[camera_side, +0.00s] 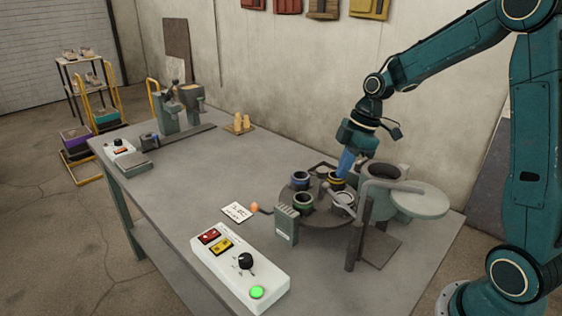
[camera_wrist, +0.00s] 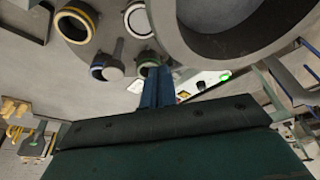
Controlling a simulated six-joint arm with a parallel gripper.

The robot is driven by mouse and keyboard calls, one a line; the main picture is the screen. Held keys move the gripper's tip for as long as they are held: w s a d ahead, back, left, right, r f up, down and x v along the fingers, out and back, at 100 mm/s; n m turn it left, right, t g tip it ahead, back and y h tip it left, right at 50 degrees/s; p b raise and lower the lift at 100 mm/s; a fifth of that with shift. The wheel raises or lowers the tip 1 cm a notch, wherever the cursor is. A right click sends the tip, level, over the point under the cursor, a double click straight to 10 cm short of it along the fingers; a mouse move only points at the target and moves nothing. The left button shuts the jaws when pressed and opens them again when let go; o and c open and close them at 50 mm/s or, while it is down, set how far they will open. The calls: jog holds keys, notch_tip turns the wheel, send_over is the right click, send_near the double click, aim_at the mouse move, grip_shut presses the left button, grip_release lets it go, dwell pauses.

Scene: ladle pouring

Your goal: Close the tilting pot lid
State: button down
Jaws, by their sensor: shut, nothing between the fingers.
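The tilting pot (camera_side: 379,208) is a grey-green cylinder in a dark stand at the right of the bench. Its lid (camera_side: 420,200) is a round flat disc sticking out to the right of the pot, off its mouth, so the pot is open. My gripper (camera_side: 345,168) has blue fingers pointing down, left of the pot and above the turntable's cups. The fingers are shut and hold nothing. In the wrist view, my gripper (camera_wrist: 158,82) is below the large round pot rim (camera_wrist: 169,35). I cannot make out the lid clearly there.
A dark round turntable (camera_side: 318,217) with several ringed cups stands left of the pot. A white control box (camera_side: 240,262) with a lit green button lies at the front. A note card (camera_side: 236,212) lies near the turntable. The bench's middle left is clear.

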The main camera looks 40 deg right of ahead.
aim_at(326, 184)
jog(key=shift+x, duration=1.25)
jog(key=shift+w+a, duration=0.1)
jog(key=shift+w+a+n+g, duration=0.2)
jog(key=shift+w+a+n, duration=0.15)
jog(key=shift+a+n, duration=0.3)
jog(key=shift+w+a+n+g, duration=0.2)
jog(key=shift+w+a+n, duration=0.15)
jog(key=shift+a+n, duration=0.3)
jog(key=s+a+n+g, duration=0.1)
jog(key=a+n+g, duration=0.2)
jog(key=a+n, duration=0.8)
jog(key=shift+s+a, duration=0.2)
jog(key=shift+a, duration=0.15)
jog(key=shift+r, duration=0.1)
